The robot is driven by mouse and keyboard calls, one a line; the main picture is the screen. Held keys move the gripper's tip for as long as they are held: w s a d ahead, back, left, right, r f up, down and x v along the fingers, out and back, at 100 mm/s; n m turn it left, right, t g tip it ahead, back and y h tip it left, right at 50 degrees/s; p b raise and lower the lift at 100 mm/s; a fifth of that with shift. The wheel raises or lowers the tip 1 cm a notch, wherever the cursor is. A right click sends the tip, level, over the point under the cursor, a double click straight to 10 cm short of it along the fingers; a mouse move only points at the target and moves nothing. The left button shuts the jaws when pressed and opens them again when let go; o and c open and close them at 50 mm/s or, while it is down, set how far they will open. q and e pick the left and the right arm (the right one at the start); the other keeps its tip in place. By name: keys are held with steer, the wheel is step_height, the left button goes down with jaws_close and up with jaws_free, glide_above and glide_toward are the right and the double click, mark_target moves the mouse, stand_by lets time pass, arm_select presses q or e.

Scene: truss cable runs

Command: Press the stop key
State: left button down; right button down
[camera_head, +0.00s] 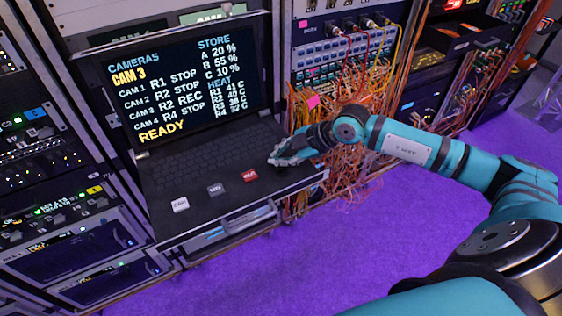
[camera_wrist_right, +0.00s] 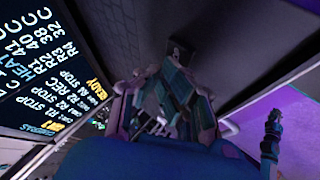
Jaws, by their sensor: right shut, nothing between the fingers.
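My right gripper (camera_head: 275,160) is shut and empty over the right end of the keyboard, just beyond and right of the red key. Its fingers also show in the right wrist view (camera_wrist_right: 178,62). My left gripper is not in view.
The screen (camera_head: 185,85) behind the keyboard reads READY, with CAM 3 in yellow and its row showing R2 REC. Orange cables (camera_head: 345,150) hang from the rack close behind my right gripper. Another rack (camera_head: 50,160) stands at left. Purple floor lies in front.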

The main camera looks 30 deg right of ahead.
steer(key=shift+f, duration=0.3)
steer(key=shift+r, duration=0.15)
stand_by(0.3)
steer(key=shift+r+p, duration=0.7)
steer(key=shift+r, duration=0.05)
step_height(320, 180, up, 5)
steer(key=p, duration=0.4)
stand_by(1.5)
